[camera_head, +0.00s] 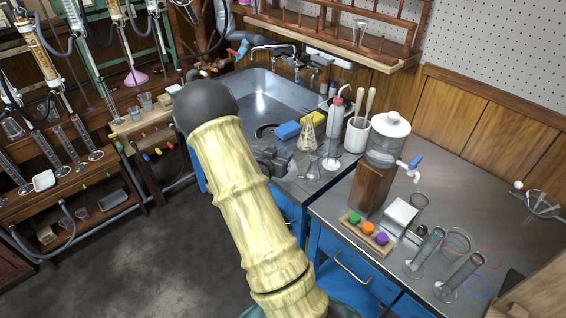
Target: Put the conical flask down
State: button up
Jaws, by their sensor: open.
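A clear conical flask (306,136) stands upright on the steel counter by the sink's right end, with a yellowish tint low in it. My gripper (288,166), dark grey, is at the end of my pale yellow arm, just left of and nearer than the flask. It is open, and I see no flask between its fingers. The fingers are small here and partly hidden by the arm. Whether they touch the flask I cannot tell.
A wash bottle (333,130) and a white crock (357,134) stand right of the flask. A blue sponge (288,130) lies left, beside the sink (262,92). Small glassware (313,172) stands in front. A water dispenser (388,140) on a wooden block stands farther right.

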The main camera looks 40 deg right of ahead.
aim_at(283, 150)
jog(key=x, duration=0.4)
jog(key=shift+w, duration=0.2)
jog(key=shift+a, duration=0.1)
grip_shut()
